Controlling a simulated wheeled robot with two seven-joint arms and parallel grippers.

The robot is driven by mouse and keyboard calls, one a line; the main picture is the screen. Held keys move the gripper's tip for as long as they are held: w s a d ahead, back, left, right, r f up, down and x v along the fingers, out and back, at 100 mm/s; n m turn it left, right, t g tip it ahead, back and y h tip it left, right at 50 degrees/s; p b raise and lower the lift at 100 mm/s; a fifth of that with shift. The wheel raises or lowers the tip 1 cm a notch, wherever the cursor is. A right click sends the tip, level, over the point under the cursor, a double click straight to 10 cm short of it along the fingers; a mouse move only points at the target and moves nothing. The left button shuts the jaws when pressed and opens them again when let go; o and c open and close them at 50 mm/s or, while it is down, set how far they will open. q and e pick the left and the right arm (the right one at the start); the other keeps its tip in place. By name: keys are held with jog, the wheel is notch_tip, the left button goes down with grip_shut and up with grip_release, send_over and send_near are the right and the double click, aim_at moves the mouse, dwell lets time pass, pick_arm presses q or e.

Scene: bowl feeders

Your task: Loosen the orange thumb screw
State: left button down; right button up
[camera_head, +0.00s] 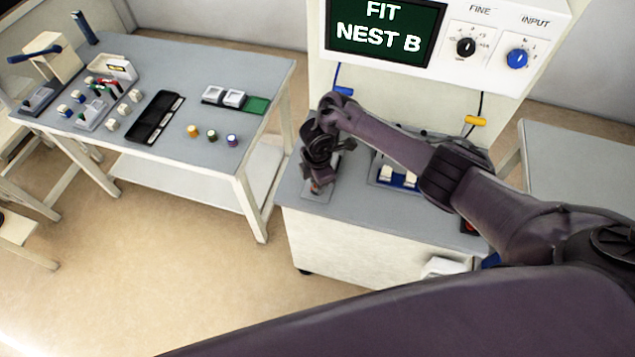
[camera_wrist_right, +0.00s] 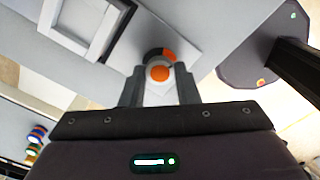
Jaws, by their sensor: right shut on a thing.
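The orange thumb screw (camera_wrist_right: 159,73) has a round orange top and sits between the two fingers of my right gripper (camera_wrist_right: 160,88) in the right wrist view. The fingers are shut on it from both sides. A dark round part with an orange patch lies just behind the screw, on a pale plate (camera_wrist_right: 190,35). In the head view my right gripper (camera_head: 317,186) points down at the left end of the grey bench (camera_head: 350,210). Only a small reddish spot shows there, and the screw is mostly hidden by the gripper. My left gripper is in neither view.
A machine panel with a screen (camera_head: 385,30) reading "FIT NEST B" stands behind the bench. A blue fixture with white blocks (camera_head: 385,173) is right of the gripper. A side table (camera_head: 200,70) at left holds trays, knobs and small parts. Open floor lies between.

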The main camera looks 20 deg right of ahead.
jog(key=shift+n, duration=0.6)
jog(key=shift+b, duration=0.3)
jog(key=o, duration=1)
jog(key=shift+c, duration=0.2)
jog(key=shift+r, duration=0.1)
notch_tip(320, 180, up, 7)
jog(key=shift+f+p, duration=0.15)
jog(key=shift+p, duration=0.5)
jog(key=shift+r+p, duration=0.3)
jog(key=shift+r, duration=0.25)
